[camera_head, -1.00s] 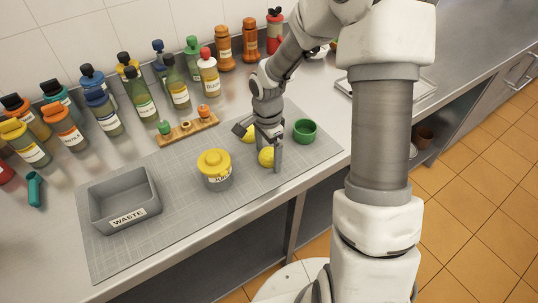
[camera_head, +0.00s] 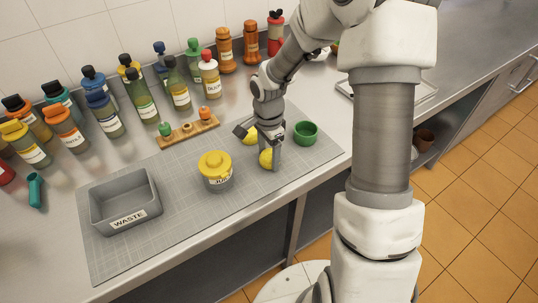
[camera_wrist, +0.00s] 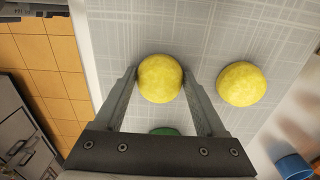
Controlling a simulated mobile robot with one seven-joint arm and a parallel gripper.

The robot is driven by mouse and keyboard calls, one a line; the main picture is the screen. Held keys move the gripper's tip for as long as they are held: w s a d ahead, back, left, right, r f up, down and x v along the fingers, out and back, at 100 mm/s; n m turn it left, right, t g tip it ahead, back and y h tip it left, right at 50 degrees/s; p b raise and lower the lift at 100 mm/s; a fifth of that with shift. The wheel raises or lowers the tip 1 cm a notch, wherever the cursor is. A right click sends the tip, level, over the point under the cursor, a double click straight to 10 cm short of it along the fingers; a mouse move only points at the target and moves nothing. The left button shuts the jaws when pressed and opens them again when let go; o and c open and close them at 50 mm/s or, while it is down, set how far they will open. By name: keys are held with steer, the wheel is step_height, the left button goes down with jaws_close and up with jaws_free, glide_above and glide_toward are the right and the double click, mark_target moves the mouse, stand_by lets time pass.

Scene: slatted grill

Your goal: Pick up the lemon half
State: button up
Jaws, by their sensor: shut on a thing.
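A yellow lemon half (camera_head: 265,159) is at the near side of the grey mat, partly covered by a finger in the head view. In the wrist view this lemon half (camera_wrist: 160,78) sits between the fingertips. My gripper (camera_wrist: 160,76) is shut on it, with one finger against each side. The lemon half appears to be at mat level. A second yellow lemon half (camera_wrist: 241,83) lies on the mat beside it, apart from the fingers. It also shows behind my gripper in the head view (camera_head: 250,136).
A green cup (camera_head: 306,133) stands just right of my gripper. A wooden board (camera_head: 188,133) and several bottles line the back. The mat's front right is clear.

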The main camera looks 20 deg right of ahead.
mark_target(270, 153)
step_height(270, 153, up, 4)
steer(key=shift+d+r, duration=0.15)
steer(key=shift+r, duration=0.05)
steer(key=s+d+r, duration=0.4)
steer(key=d+r, duration=0.2)
steer(key=d, duration=0.4)
steer(key=shift+s+d+r, duration=0.2)
steer(key=shift+s, duration=0.1)
steer(key=o, duration=0.8)
steer(key=shift+r+p, duration=0.1)
steer(key=shift+p, duration=0.2)
steer(key=c, duration=1)
